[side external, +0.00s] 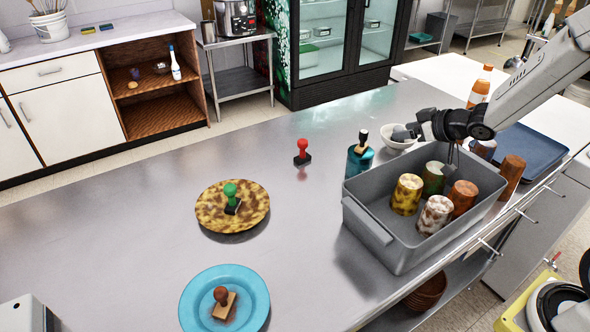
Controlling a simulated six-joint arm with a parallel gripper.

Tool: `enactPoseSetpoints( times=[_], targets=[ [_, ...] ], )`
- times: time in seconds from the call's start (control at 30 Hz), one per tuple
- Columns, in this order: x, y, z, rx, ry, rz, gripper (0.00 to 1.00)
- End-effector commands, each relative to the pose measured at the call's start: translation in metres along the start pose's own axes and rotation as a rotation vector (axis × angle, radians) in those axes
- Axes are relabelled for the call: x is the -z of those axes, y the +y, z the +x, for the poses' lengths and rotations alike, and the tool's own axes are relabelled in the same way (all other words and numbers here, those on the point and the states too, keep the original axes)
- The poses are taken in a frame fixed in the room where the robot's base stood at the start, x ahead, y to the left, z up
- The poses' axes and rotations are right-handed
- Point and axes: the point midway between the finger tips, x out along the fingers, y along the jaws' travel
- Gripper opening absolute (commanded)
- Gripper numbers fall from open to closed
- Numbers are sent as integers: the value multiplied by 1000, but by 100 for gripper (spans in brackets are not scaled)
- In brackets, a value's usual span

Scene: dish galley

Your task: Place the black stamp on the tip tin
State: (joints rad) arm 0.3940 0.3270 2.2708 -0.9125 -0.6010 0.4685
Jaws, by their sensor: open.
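The black stamp (363,137), with a dark handle and a wooden base, stands upright on top of a teal tin (358,162), which looks like the tip tin. The tin stands on the steel counter at the left back corner of the grey bin. My gripper (451,154) is open, to the right of the stamp and apart from it, over the back part of the bin. Its fingers are small and partly hidden, and I see nothing held between them.
The grey bin (378,228) holds several patterned cups. A white bowl (396,143) and an orange bottle (480,88) stand behind it. A red stamp (302,153) stands left. A green stamp (231,196) is on a mottled plate (255,218); a brown stamp (221,297) is on a blue plate (251,285).

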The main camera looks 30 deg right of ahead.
Motion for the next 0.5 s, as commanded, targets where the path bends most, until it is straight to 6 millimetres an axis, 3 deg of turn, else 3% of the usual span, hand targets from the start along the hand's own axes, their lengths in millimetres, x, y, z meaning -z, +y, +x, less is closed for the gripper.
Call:
enactPoseSetpoints(
  times=[0.27,0.5],
  targets=[
    [-27,-30,-20,-136,-223,32,69],
    [-72,-76,-58,-165,-506,94,69]
  ],
)
